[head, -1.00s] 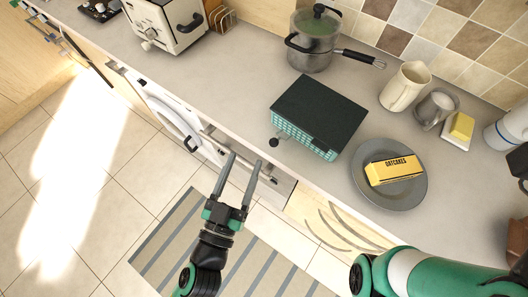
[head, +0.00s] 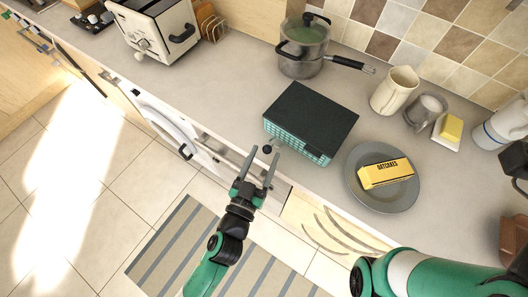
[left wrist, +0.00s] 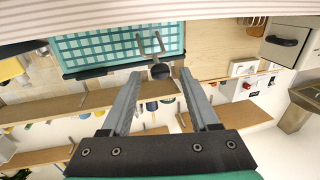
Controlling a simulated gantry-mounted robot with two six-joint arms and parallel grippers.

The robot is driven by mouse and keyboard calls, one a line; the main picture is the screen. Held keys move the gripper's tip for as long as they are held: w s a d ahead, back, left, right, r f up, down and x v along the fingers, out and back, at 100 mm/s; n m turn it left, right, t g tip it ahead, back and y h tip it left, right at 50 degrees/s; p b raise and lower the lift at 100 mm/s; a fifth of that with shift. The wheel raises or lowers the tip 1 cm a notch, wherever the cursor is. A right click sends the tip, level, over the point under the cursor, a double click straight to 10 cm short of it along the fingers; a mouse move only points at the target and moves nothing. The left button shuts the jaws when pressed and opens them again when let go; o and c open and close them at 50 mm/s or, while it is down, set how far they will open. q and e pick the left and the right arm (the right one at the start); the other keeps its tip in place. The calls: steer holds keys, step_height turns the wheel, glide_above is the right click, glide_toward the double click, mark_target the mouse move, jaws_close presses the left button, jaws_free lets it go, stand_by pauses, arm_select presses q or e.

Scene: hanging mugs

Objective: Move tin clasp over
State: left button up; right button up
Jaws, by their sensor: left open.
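The tin is a dark-lidded box (head: 312,112) with a teal checked front, standing near the counter's front edge in the head view. Its checked side (left wrist: 110,48) fills the upper left of the left wrist view. A metal clasp with a round black knob (head: 267,149) sticks out from the front, past the counter edge. The knob also shows in the left wrist view (left wrist: 160,71). My left gripper (head: 262,158) is open and empty, its fingertips on either side of the knob as seen. I cannot tell whether they touch it. My right gripper is not in view.
A grey plate (head: 375,205) with a yellow oatcakes packet (head: 385,172) sits right of the tin. A lidded pot (head: 303,52), a cream jug (head: 395,90) and a toaster (head: 157,30) stand behind. Drawers and a white appliance (head: 170,128) front the counter.

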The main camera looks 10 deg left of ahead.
arm_select(q)
steer(key=shift+w, duration=0.4)
jaws_close()
stand_by(1.2)
